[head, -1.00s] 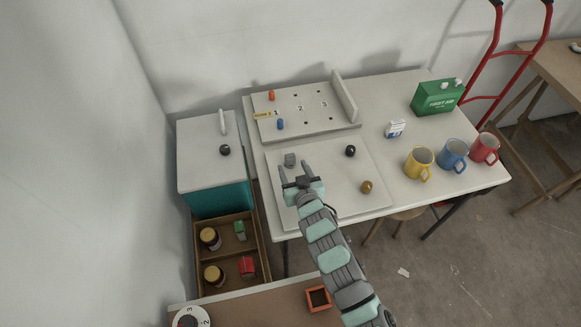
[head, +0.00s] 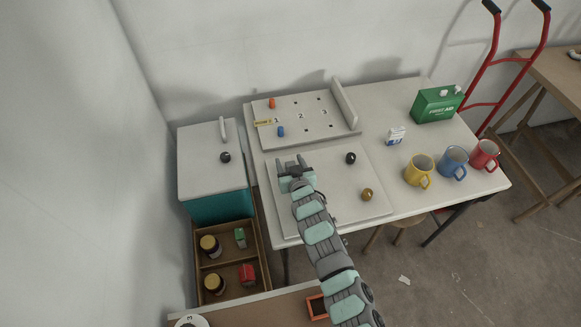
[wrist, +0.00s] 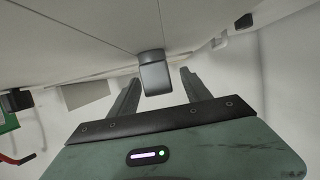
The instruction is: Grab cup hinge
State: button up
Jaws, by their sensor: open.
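A small grey block-like piece (wrist: 154,76) sits on the board, ahead of and between my fingers in the wrist view. I cannot tell for sure that it is the hinge. In the head view my gripper (head: 290,163) is over the left part of the front board and mostly hides this piece. My gripper is open; the wrist view shows its two fingers (wrist: 160,78) apart, one on each side of the piece. I cannot tell whether they touch it. A yellow mug (head: 418,172), a blue mug (head: 453,161) and a red mug (head: 484,155) stand on the right of the table.
A black knob (head: 351,158) and a brown knob (head: 367,194) are on the front board (head: 340,205). Behind it, a raised board (head: 320,132) holds an orange peg (head: 272,103) and a blue peg (head: 281,132). A teal cabinet (head: 222,206) stands left.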

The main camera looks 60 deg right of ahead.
jog(key=shift+x, duration=1)
jog(key=shift+c, duration=0.6)
grip_shut()
